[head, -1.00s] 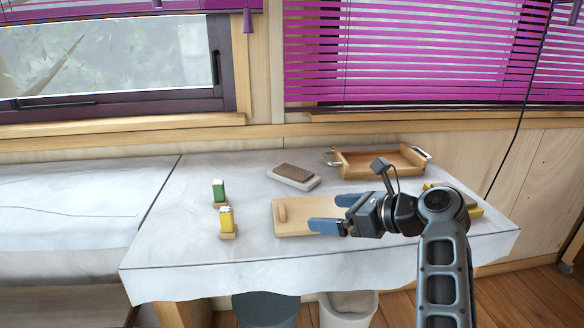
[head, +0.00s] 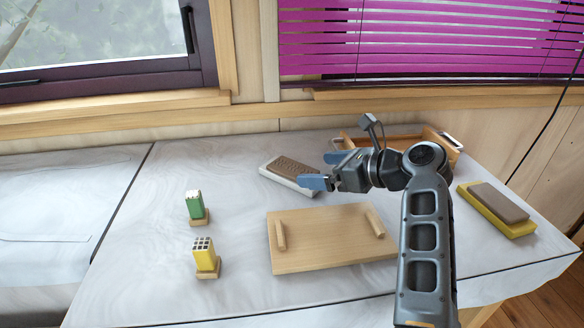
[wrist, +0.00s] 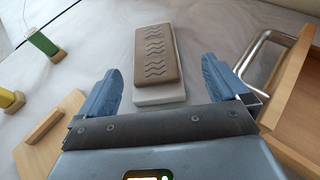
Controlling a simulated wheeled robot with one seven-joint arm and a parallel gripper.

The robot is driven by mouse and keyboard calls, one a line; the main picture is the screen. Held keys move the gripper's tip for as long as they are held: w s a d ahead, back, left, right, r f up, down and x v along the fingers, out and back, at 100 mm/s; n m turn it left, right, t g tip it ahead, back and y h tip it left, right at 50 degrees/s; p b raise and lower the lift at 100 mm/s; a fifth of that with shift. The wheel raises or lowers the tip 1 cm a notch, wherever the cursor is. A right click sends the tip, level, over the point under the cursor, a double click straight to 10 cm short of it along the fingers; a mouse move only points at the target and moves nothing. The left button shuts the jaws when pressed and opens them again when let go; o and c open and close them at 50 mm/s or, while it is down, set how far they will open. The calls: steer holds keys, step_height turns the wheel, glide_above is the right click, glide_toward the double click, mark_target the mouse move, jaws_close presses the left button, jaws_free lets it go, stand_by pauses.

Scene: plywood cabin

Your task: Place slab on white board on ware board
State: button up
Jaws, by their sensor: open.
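A brown slab (head: 293,168) with a zigzag pattern lies on a white board (head: 310,190) at the back of the table. In the wrist view the slab (wrist: 155,52) on its white board (wrist: 175,88) lies ahead, between the lines of the fingers. The ware board (head: 320,250), pale wood with two raised strips, lies in the middle front. My gripper (head: 322,170) is open and empty, just right of the slab, its blue fingers pointing left. My near finger hides part of the white board's right end.
A wooden tray (head: 432,145) with metal handles stands behind my arm. A second, plain brown slab (head: 498,201) lies on a yellow board (head: 520,229) at the right. Green (head: 195,206) and yellow (head: 204,255) blocks stand on wooden bases at the left.

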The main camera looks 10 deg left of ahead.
mark_target(297, 170)
steer(key=x, duration=0.6)
steer(key=shift+s+a+f, duration=0.1)
steer(key=shift+s+a, duration=0.15)
steer(key=shift+a, duration=0.1)
steer(key=shift+c, duration=0.4)
steer(key=c, duration=1.3)
